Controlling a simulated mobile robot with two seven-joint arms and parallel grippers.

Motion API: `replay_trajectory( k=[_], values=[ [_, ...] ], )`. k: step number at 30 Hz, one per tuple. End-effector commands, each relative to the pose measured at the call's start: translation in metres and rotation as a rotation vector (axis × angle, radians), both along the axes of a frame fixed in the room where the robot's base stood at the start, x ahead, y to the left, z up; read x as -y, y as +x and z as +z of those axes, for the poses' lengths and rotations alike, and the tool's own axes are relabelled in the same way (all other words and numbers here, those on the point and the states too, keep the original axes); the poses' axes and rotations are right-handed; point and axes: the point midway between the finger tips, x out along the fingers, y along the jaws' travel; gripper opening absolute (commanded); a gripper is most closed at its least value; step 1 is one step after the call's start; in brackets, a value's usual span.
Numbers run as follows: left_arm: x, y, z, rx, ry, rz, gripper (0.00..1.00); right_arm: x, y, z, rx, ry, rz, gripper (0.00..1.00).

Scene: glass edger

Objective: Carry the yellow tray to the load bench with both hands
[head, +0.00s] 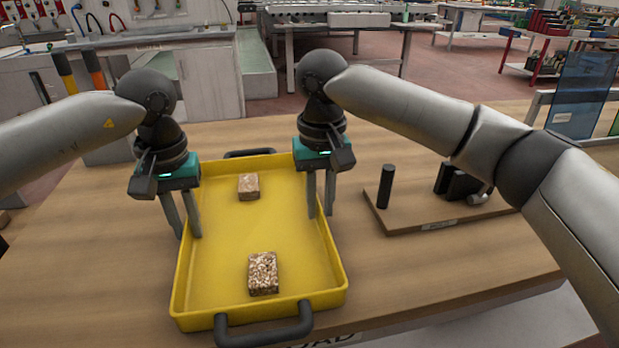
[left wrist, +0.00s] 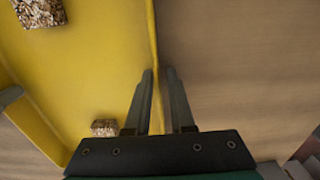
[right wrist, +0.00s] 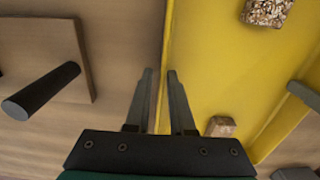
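The yellow tray (head: 222,292) lies on a wooden bench top (head: 430,270), with a dark handle at its near end and another at its far end. Two speckled blocks, a near one (head: 263,274) and a far one (head: 248,187), lie in it. My left gripper (head: 184,236) straddles the tray's left wall, one finger inside and one outside. My right gripper (head: 320,215) straddles the right wall the same way. In the left wrist view (left wrist: 160,75) and right wrist view (right wrist: 160,75), the fingers stand apart with the thin wall between them, not visibly clamped.
A wooden board (head: 425,215) with a black post (head: 386,187) and dark fittings stands right of the tray. The bench's front edge bears a partly hidden label ending in "OAD". Bare bench top lies left of the tray. A grey sink unit (head: 205,75) stands behind.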

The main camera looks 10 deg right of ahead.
Motion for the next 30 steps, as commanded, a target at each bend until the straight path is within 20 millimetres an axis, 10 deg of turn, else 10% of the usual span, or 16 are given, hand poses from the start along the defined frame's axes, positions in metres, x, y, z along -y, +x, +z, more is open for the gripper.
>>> replay_trajectory(
  k=[14,30],
  values=[
    [0.002,0.000,0.009,0.002,-0.004,-0.003,0.36,-0.002,0.000,0.001,0.001,0.004,0.003,0.36],
    [0.002,0.000,0.109,0.002,-0.003,-0.003,0.36,-0.002,0.000,0.001,0.001,0.005,0.004,0.36]
  ],
)
